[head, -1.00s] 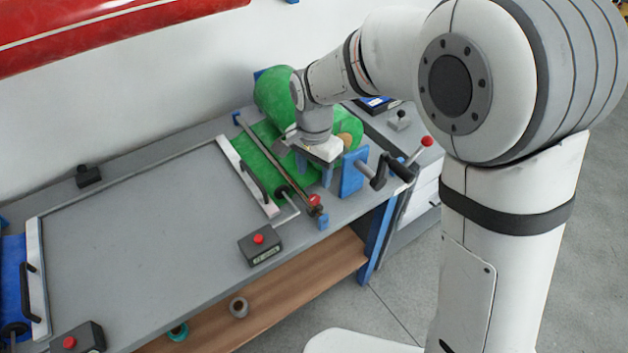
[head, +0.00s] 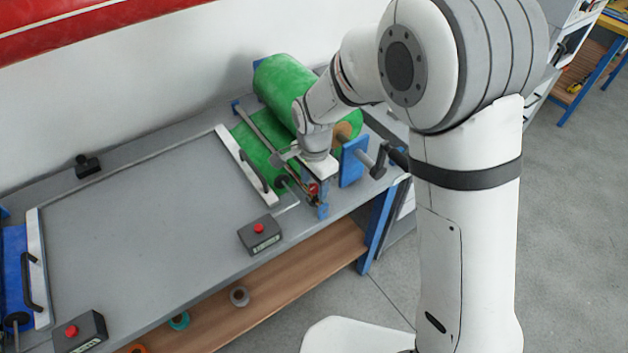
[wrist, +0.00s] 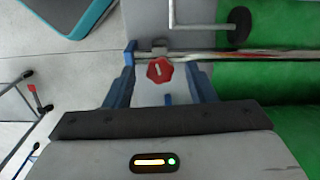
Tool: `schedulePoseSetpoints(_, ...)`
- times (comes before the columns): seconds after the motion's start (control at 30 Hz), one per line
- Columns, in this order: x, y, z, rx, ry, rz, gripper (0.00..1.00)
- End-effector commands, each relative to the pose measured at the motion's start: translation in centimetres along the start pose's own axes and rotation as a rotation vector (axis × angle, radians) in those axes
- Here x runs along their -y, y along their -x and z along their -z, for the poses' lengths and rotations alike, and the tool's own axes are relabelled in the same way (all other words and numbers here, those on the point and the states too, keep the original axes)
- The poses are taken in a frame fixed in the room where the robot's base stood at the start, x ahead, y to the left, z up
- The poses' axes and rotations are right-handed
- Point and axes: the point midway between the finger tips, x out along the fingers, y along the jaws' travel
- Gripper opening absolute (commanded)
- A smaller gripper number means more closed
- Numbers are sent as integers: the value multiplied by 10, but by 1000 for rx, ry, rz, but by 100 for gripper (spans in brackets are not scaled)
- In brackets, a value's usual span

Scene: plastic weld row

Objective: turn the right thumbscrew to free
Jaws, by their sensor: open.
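The right thumbscrew is a red lobed knob with a pale bar across its face (wrist: 159,70). It sits at the front end of a thin metal rod (wrist: 239,54) that crosses the green sheet. In the head view the red knob (head: 313,189) shows just below my gripper (head: 317,188), partly hidden by it. In the wrist view my gripper (wrist: 160,66) is open, with one blue finger on each side of the knob. Gaps show between knob and fingers. I cannot tell how far above the knob the fingertips are.
The green roll (head: 281,88) lies behind my gripper, and a blue bracket (head: 353,163) with a black crank handle (head: 380,162) stands to its right. A grey box with a red button (head: 260,235) sits front left. The bench's middle is clear.

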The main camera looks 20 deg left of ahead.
Motion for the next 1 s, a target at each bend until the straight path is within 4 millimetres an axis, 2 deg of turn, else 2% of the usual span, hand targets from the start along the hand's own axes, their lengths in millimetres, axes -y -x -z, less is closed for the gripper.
schedulePoseSetpoints(0.13,0,0,0,0,0,0,49)
schedulePoseSetpoints(0.67,0,1,0,0,0,1,6)
schedulePoseSetpoints(1.0,0,0,0,0,54,1,6)
